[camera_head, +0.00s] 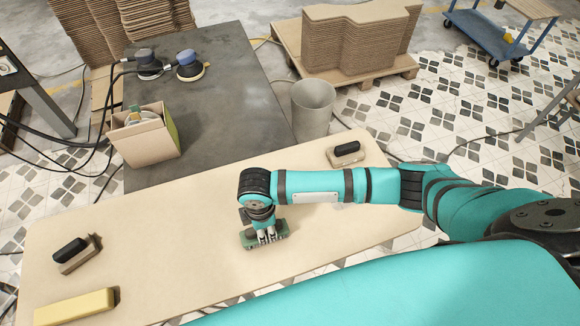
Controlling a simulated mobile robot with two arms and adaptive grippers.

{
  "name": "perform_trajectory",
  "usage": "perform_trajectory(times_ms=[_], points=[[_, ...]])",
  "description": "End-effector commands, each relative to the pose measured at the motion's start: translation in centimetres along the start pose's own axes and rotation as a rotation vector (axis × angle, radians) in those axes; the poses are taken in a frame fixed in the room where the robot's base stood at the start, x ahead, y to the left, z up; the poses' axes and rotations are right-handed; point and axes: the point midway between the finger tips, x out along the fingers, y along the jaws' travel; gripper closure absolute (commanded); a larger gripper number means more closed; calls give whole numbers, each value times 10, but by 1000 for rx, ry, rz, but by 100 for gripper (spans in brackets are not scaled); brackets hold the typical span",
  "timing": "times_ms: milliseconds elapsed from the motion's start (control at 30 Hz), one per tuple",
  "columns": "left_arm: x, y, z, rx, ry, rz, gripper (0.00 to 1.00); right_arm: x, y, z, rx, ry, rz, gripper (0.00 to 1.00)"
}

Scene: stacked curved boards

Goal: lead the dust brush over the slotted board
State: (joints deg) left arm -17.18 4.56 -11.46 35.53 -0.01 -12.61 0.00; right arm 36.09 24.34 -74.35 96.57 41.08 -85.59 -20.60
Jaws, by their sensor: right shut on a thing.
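My right gripper (266,238) points down over the pale board-like tabletop (185,225). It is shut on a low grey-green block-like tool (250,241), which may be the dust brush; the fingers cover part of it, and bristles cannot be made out. The tool is at or just above the pale surface; I cannot tell if it touches. I can make out no slots in this surface, so I cannot tell whether it is the slotted board. My left gripper is not in view.
Black-handled blocks lie at the left (72,250) and far right (347,152) of the pale surface. A yellow block (75,307) lies front left. Behind are a cardboard box (150,146), a grey bin (312,115) and stacked curved boards (345,45).

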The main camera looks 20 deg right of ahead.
Motion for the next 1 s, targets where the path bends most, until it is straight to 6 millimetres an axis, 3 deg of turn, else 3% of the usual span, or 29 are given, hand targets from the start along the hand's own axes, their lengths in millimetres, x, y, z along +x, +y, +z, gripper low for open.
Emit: perform_trajectory(times_ms=[333, 767, 1000], points=[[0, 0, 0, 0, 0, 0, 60, 0, 0, 2, 0, 1, 0, 100], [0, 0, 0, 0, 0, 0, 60, 3, 0, 31, 1, -1, -1, 100], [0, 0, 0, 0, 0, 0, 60, 4, 0, 34, 1, -1, -2, 100]])
